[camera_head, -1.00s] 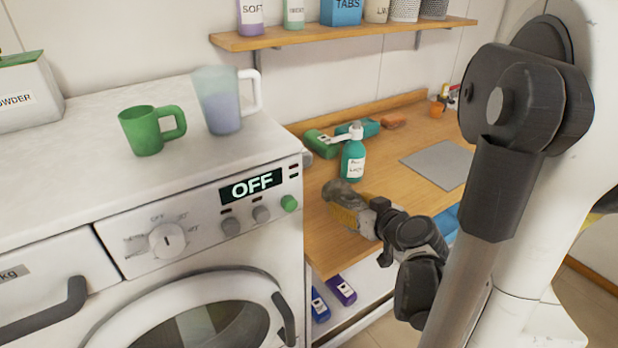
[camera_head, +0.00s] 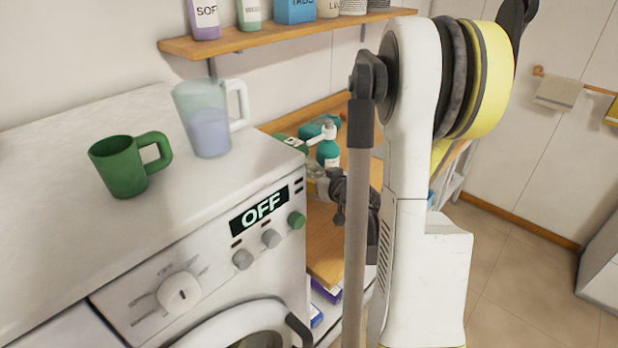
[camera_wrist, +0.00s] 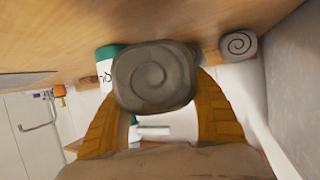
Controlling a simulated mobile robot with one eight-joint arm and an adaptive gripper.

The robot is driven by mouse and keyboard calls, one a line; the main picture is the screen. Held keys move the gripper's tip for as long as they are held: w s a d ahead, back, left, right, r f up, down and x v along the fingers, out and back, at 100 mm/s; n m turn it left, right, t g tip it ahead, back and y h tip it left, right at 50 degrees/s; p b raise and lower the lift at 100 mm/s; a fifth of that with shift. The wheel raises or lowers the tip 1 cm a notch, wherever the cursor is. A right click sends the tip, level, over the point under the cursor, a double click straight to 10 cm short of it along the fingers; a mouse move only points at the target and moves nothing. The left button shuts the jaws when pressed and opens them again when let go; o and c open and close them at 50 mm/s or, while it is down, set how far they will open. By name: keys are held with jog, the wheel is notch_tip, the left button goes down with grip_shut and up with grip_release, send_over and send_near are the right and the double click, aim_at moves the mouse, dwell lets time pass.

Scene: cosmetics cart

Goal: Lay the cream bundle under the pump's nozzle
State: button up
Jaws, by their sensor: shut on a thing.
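My gripper (camera_wrist: 160,105) is shut on a grey-brown rolled bundle (camera_wrist: 152,76), its spiral end facing the wrist camera between the yellow fingers. Its colour looks greyer than cream. The teal pump bottle (camera_head: 328,153) stands upright on the wooden counter, with its white nozzle (camera_head: 327,131) pointing left. In the wrist view the counter is at the top, and the teal bottle (camera_wrist: 104,66) is partly hidden behind the held bundle. In the head view my gripper (camera_head: 316,184) is small and partly hidden by the washer. I cannot tell the exact gap between bundle and nozzle.
A second grey roll (camera_wrist: 238,45) lies on the counter beside a grey side wall (camera_wrist: 292,75). The washing machine (camera_head: 200,238) bears a green mug (camera_head: 122,170) and a jug (camera_head: 208,135). A shelf (camera_head: 270,41) hangs above. An orange item (camera_wrist: 60,92) is farther off.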

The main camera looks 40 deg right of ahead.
aim_at(309, 170)
jog(key=w, duration=0.1)
jog(key=w+d, duration=0.1)
jog(key=w, duration=0.1)
jog(key=shift+w+f, duration=0.15)
jog(key=shift+w, duration=0.1)
jog(key=shift+f+b, duration=1.2)
jog(key=shift+f, duration=0.45)
jog(key=shift+f, duration=0.1)
jog(key=shift+f, duration=0.15)
jog(key=o, duration=1.3)
jog(key=shift+r, duration=0.2)
